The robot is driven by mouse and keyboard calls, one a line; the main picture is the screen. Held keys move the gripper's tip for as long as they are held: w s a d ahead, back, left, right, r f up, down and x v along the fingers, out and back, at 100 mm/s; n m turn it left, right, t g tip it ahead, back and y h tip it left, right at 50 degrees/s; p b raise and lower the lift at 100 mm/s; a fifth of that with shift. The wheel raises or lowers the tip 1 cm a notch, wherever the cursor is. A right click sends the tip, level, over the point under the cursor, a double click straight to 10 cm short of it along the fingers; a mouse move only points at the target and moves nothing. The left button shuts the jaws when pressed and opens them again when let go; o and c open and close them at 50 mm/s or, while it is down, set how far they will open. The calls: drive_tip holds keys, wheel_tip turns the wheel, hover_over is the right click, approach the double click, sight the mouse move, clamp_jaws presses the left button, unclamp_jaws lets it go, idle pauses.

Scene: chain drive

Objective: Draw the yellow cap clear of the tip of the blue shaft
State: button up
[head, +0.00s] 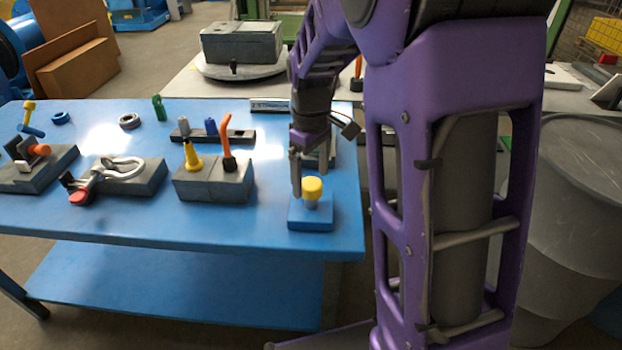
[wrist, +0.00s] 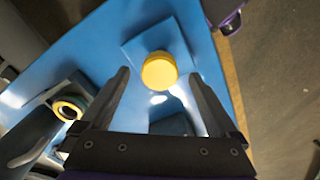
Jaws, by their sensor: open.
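The yellow cap (head: 312,187) sits on a short shaft (head: 312,204) that stands on a square blue base (head: 310,222) near the table's front right corner. Little of the shaft shows below the cap. In the wrist view the round cap (wrist: 159,72) appears from above, centred between and beyond the open fingertips of my gripper (wrist: 159,76). I cannot tell whether a finger touches the cap.
A grey block (head: 213,182) with a yellow cone (head: 193,157) and an orange handle (head: 227,136) stands left of the base. A dark rail (head: 240,136) lies behind it. The blue table (head: 120,220) has free room along its front edge.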

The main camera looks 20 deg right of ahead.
sight(311, 183)
drive_tip(key=shift+f, duration=0.4)
drive_tip(key=shift+c, duration=0.2)
drive_tip(key=c, duration=1.4)
drive_tip(key=shift+o, duration=0.2)
drive_tip(key=shift+r+p, duration=3.3)
drive_tip(key=shift+r, duration=0.9)
